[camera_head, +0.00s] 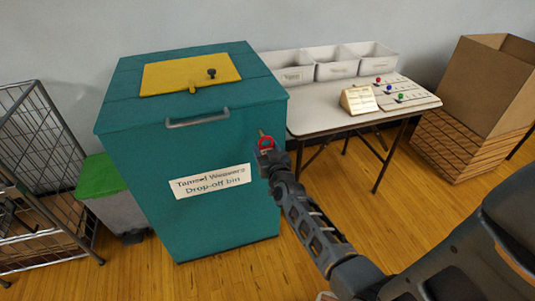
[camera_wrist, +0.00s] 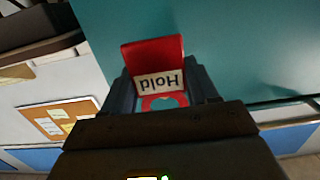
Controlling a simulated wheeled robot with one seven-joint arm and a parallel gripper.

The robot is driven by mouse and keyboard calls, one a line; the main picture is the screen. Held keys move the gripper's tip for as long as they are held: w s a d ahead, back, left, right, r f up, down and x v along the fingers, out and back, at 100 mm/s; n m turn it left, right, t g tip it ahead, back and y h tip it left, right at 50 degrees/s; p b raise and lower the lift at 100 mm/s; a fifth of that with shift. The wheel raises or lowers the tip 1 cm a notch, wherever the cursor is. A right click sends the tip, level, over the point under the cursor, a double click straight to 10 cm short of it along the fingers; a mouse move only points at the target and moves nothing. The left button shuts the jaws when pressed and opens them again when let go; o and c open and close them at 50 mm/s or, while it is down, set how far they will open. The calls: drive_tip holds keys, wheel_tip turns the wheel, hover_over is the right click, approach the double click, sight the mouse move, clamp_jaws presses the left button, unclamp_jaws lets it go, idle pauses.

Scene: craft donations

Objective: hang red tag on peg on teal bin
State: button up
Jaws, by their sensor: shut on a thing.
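The teal bin (camera_head: 225,215) stands left of centre in the head view, with a white drop-off label on its front. My gripper (camera_head: 268,153) is at the right part of the bin's front and is shut on the red tag (camera_head: 266,142). A small tan peg-like piece (camera_head: 260,132) shows just above the tag; I cannot tell whether they touch. In the wrist view the red tag (camera_wrist: 152,52) sits between the fingers of my gripper (camera_wrist: 163,95), its white "Hold" strip upside down. A hole in the tag shows below the strip. I see no peg through it.
The bin's top has a yellow flap (camera_head: 165,78) with a dark knob, and a grey handle (camera_head: 198,119) is on its front. A table (camera_head: 330,118) with white boxes stands behind right. A cardboard box (camera_head: 470,95) is far right. A wire cart (camera_head: 40,140) and a green-lidded bin (camera_head: 98,177) are left.

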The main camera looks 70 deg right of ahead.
drive_tip(key=b+x, duration=0.2)
drive_tip(key=x, duration=0.3)
drive_tip(key=shift+f, duration=0.1)
idle(0.4)
drive_tip(key=shift+w+f+b, duration=0.1)
drive_tip(key=shift+f+b, duration=0.05)
drive_tip(key=shift+b, duration=0.2)
idle(0.4)
drive_tip(key=o, duration=1)
drive_tip(key=shift+c, duration=0.2)
drive_tip(key=shift+o, duration=1.1)
drive_tip(key=shift+s+a, duration=0.15)
drive_tip(key=shift+s, duration=0.2)
drive_tip(key=p+v, duration=0.2)
drive_tip(key=v, duration=0.5)
drive_tip(key=shift+s+a+r+p, duration=0.15)
drive_tip(key=shift+a+r+p, duration=0.15)
drive_tip(key=shift+a, duration=0.1)
drive_tip(key=shift+f, duration=0.1)
